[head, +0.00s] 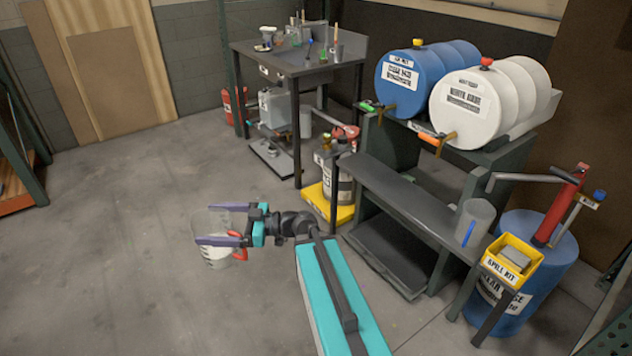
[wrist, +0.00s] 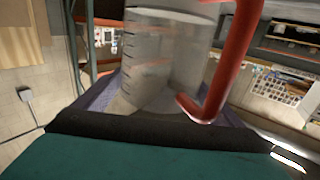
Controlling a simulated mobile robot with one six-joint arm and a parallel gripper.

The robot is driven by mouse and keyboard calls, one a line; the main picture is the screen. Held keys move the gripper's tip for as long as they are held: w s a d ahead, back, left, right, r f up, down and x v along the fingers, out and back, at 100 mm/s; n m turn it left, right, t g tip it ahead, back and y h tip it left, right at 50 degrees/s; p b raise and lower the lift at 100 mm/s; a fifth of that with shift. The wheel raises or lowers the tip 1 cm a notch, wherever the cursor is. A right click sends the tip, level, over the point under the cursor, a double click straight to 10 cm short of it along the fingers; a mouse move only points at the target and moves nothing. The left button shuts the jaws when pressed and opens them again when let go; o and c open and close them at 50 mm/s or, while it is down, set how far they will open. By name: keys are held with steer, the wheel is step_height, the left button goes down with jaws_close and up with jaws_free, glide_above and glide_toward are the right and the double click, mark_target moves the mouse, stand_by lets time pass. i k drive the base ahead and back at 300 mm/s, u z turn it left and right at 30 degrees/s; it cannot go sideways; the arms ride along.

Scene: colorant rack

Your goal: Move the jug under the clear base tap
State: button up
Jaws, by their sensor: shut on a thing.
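The jug (head: 213,250) is clear, with graduation marks and a red handle. My gripper (head: 213,224) is shut around its body and holds it out over open floor, left of the rack. The jug looks close to upright. In the wrist view the jug (wrist: 160,55) sits between the fingers, with the red handle on the right. A pale layer shows in it, but I cannot tell its amount. On the rack lie a blue drum (head: 440,65) with a green-handled tap (head: 375,107) and a white drum (head: 490,105) with an orange-handled tap (head: 435,138). The small labels are hard to read.
Below the taps is a dark shelf (head: 405,200) with a grey container (head: 475,220) at its right end. A yellow spill kit bin (head: 512,262) and a blue pump drum (head: 525,285) stand at right. A workbench (head: 300,60) is behind. The left floor is clear.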

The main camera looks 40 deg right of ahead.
mark_target(369, 170)
steer(key=u, duration=0.15)
steer(key=i, duration=1.4)
steer(key=z, duration=0.5)
steer(key=i, duration=0.75)
steer(key=z, duration=0.25)
